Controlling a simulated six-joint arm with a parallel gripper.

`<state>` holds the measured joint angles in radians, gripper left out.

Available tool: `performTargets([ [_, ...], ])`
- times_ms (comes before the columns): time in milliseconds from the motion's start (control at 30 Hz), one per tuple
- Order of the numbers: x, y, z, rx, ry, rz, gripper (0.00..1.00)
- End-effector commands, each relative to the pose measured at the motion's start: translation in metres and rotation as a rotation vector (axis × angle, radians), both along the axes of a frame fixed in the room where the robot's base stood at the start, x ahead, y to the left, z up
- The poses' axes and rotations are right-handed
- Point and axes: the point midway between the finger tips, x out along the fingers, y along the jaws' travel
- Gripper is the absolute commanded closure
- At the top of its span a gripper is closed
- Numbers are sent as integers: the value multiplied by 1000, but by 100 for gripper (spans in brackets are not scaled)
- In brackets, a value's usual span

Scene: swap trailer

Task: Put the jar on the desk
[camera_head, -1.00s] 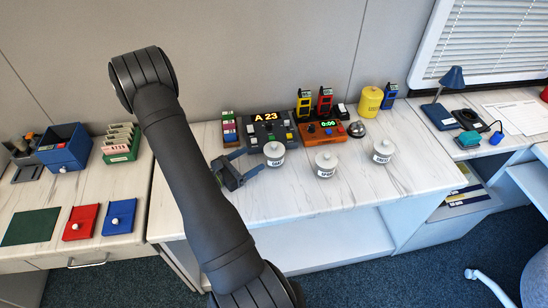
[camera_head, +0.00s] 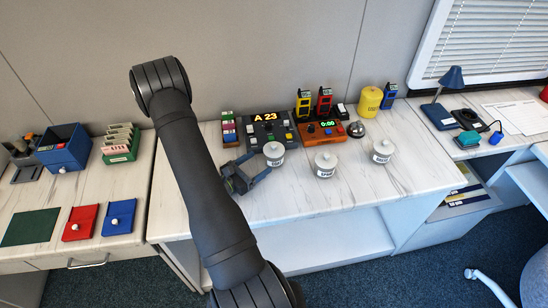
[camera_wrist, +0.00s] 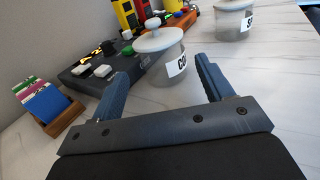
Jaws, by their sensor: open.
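Three translucent jars with pale knobbed lids stand upright on the marbled counter (camera_head: 330,203): a left jar (camera_head: 274,154), a middle jar (camera_head: 325,165) and a right jar (camera_head: 382,151). My gripper (camera_head: 262,163) is open, low over the counter, just left of the left jar. In the wrist view the left jar (camera_wrist: 163,66), its label starting "CO", stands between and slightly beyond the blue fingertips (camera_wrist: 167,60); contact is not clear. The middle jar (camera_wrist: 233,20) stands farther off. A desk surface (camera_head: 478,150) with a blue lamp (camera_head: 452,78) is at the right.
Behind the jars are a grey console (camera_head: 268,130) showing "A 23", an orange box (camera_head: 320,132), a bell (camera_head: 356,129) and a yellow canister (camera_head: 369,100). The left surface (camera_head: 75,195) holds trays and mats. The counter's front right is clear.

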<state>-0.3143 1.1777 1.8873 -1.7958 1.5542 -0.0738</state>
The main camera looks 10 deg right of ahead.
Motion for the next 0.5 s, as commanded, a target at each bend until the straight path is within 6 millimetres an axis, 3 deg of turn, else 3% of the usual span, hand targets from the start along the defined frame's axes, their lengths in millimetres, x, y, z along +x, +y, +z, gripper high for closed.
performTargets([
  [233, 7, -14, 0, 0, 0, -4, 27],
  [500, 27, -47, 0, 1, 1, -4, 27],
])
